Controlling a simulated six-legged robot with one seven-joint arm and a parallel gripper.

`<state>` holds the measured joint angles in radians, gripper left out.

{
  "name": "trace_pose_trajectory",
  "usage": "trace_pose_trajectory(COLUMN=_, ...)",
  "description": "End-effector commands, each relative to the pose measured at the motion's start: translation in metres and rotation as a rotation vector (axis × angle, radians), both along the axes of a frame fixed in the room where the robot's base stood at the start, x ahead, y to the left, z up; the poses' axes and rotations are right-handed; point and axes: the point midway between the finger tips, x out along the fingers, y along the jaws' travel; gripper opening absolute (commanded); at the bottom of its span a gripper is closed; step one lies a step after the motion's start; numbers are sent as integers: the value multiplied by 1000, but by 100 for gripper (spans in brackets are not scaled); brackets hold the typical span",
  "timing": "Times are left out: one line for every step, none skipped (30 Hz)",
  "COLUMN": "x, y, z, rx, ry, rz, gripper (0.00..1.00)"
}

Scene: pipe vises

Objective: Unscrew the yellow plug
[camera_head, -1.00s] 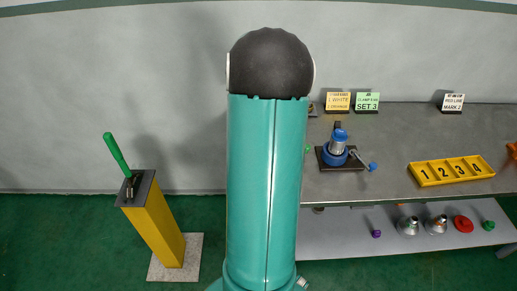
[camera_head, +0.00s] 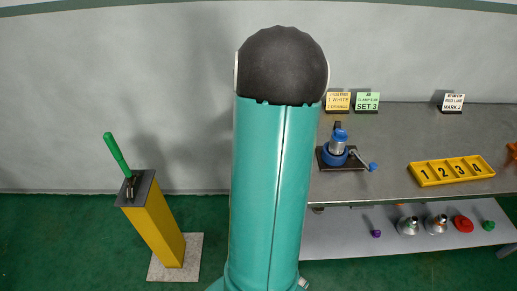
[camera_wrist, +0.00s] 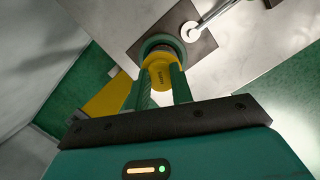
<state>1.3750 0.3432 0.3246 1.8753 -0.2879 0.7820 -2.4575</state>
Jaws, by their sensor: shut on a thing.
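The yellow plug (camera_wrist: 162,77) sits between the two green fingers of my gripper (camera_wrist: 161,72) in the wrist view, and the fingers are shut on it. Beyond the plug is a green ring-shaped vise body (camera_wrist: 153,44) on a dark plate (camera_wrist: 133,40). The plug lines up with this ring, but I cannot tell how deep it sits in it. A metal bar with a white round end (camera_wrist: 192,33) lies beside the ring. In the head view my arm hides the plug and my gripper.
A blue vise (camera_head: 334,155) holding a grey pipe stands on the grey table (camera_head: 400,130). A yellow numbered tray (camera_head: 450,183) is at the right. Purple, metal, red and green parts lie on the lower shelf (camera_head: 340,245). A yellow pillar (camera_head: 155,232) with a green-handled lever stands left.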

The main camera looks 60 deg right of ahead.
Motion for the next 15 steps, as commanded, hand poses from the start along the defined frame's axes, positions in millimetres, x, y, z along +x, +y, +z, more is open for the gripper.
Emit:
trace_pose_trajectory(x=-1, y=-1, z=0, rx=-2, ry=-2, rz=47, gripper=0)
trace_pose_trajectory(x=-1, y=-1, z=0, rx=-1, ry=-2, rz=80, gripper=0)
trace_pose_trajectory(x=0, y=0, z=0, rx=-1, ry=-3, rz=123, gripper=0)
trace_pose_trajectory(x=0, y=-1, z=0, rx=-1, ry=-2, rz=156, gripper=0)
trace_pose_trajectory(x=-1, y=-1, z=0, rx=-2, ry=-2, rz=187, gripper=0)
trace_pose_trajectory(x=-1, y=-1, z=0, rx=-1, ry=-1, rz=231, gripper=0)
trace_pose_trajectory(x=0, y=-1, z=0, rx=-2, ry=-3, rz=263, gripper=0)
trace_pose_trajectory(x=0, y=-1, z=1, rx=-2, ry=-3, rz=294, gripper=0)
trace_pose_trajectory(x=-1, y=-1, z=1, rx=-2, ry=-2, rz=337, gripper=0)
trace_pose_trajectory(x=-1, y=-1, z=1, rx=-2, ry=-2, rz=369, gripper=0)
trace_pose_trajectory(x=0, y=-1, z=1, rx=-2, ry=-2, rz=400, gripper=0)
trace_pose_trajectory(x=-1, y=-1, z=0, rx=0, ry=-2, rz=422, gripper=0)
trace_pose_trajectory(x=-1, y=-1, z=0, rx=0, ry=-2, rz=439, gripper=0)
trace_pose_trajectory(x=-1, y=-1, z=0, rx=0, ry=-3, rz=455, gripper=0)
trace_pose_trajectory(x=-1, y=-1, z=0, rx=0, ry=-3, rz=473, gripper=0)
